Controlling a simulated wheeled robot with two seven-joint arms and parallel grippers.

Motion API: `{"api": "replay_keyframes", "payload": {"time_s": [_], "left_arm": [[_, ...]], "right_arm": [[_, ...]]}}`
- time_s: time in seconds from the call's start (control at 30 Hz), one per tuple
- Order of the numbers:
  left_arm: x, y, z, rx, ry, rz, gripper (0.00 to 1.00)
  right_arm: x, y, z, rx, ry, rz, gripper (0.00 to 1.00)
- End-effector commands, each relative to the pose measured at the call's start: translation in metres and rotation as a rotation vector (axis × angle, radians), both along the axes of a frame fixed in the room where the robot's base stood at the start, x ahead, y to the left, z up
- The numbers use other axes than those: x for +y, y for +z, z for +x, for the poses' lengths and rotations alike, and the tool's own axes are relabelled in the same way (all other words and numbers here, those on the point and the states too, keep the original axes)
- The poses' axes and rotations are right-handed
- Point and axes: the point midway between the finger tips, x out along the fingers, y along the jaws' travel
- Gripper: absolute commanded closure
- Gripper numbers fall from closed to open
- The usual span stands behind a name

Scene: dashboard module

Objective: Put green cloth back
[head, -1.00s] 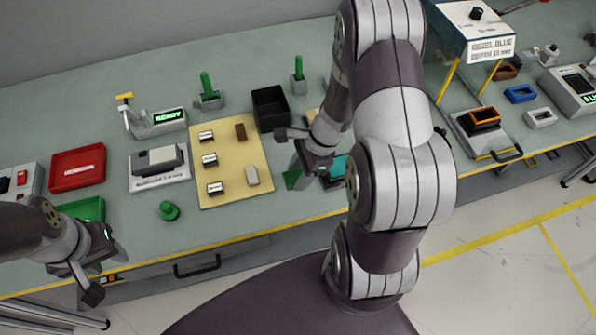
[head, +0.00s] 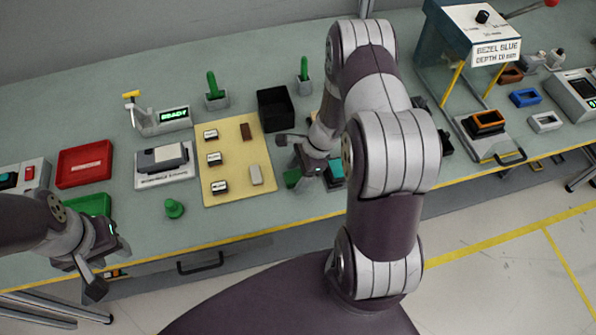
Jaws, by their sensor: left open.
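A teal block (head: 336,172) shows just right of the green piece, partly hidden by my right arm. My left gripper (head: 104,268) is open and empty at the bench's front left edge, in front of the green tray (head: 92,205).
The yellow board (head: 232,187) holds several small blocks. A red tray (head: 84,163) and a green knob (head: 174,208) are at left. My right arm blocks the bench's middle right.

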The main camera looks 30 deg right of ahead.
Motion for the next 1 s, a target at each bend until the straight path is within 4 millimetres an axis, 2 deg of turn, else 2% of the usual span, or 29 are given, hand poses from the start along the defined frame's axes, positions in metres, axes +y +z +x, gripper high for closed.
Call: {"api": "replay_keyframes", "payload": {"time_s": [0.23, 0.3, 0.37, 0.7, 0.87, 0.93, 0.97, 1.0], "left_arm": [[0.0, 0.001, 0.0, 0.0, 0.0, 0.0, 0.57], [0.0, 0.008, 0.0, 0.0, 0.0, 0.0, 0.57], [0.0, 0.003, 0.0, -0.001, 0.0, 0.0, 0.57], [0.0, -0.001, 0.0, 0.0, 0.0, 0.0, 0.57], [0.0, -0.002, 0.0, 0.0, 0.0, 0.0, 0.57], [0.0, -0.002, 0.0, 0.0, 0.0, 0.0, 0.57], [0.0, -0.002, 0.0, 0.0, 0.0, 0.0, 0.57], [0.0, -0.002, 0.0, 0.0, 0.0, 0.0, 0.57]], "right_arm": [[0.0, 0.001, 0.0, 0.0, 0.0, 0.0, 0.29], [0.0, 0.009, 0.0, -0.001, 0.0, 0.0, 0.29], [-0.004, 0.013, 0.001, -0.004, 0.0, -0.002, 0.29], [-0.037, 0.092, -0.008, -0.004, -0.001, -0.003, 0.29], [-0.043, 0.112, -0.011, -0.004, 0.015, -0.006, 0.29], [-0.03, 0.126, -0.016, -0.033, 0.175, -0.057, 0.29], [-0.02, 0.135, -0.021, -0.059, 0.308, -0.099, 0.29], [-0.004, 0.148, -0.03, -0.103, 0.529, -0.163, 0.29]]}}
